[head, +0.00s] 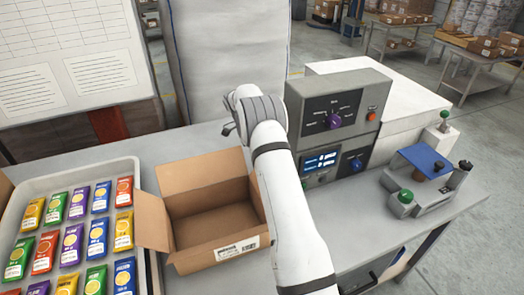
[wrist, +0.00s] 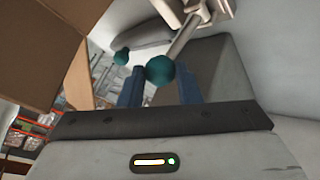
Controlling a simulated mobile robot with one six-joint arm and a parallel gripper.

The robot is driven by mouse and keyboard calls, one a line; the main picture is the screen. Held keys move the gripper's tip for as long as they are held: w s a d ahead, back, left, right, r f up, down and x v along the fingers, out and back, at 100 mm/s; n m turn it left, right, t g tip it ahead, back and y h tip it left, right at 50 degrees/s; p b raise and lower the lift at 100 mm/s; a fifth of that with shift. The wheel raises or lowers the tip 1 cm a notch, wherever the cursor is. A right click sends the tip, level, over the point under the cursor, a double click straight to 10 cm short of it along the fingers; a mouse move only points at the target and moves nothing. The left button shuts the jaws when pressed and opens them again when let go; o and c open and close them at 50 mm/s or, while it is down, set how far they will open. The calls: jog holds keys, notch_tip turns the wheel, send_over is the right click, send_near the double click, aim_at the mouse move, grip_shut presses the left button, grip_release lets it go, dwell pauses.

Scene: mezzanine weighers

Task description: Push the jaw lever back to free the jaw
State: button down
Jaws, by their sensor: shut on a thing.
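In the wrist view my gripper (wrist: 161,72) has its two blue fingers on either side of a teal ball knob (wrist: 160,69), shut on it. A pale metal lever rod (wrist: 184,36) runs from the knob up and to the right towards light-coloured parts. Whether those parts are the jaw I cannot tell. A second teal knob (wrist: 121,57) stands apart to the left of the fingers. In the head view my arm reaches up past the open box, and its own links hide the fingertips and the held knob.
An open cardboard box (head: 180,257) stands left of my arm, beside a tray (head: 138,180) of coloured packets. A grey control unit (head: 365,82) stands right of it. A fixture with a blue plate (head: 425,157) and green knobs sits farther right on the table (head: 375,235).

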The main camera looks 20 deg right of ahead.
jog(key=shift+w+g+p, duration=0.35)
jog(key=shift+w+g, duration=0.05)
jog(key=shift+g, duration=0.2)
jog(key=c, duration=1.1)
grip_release()
jog(key=shift+o, duration=0.2)
jog(key=shift+r, duration=0.1)
notch_tip(320, 180, up, 10)
jog(key=p, duration=0.1)
jog(key=shift+p, duration=0.4)
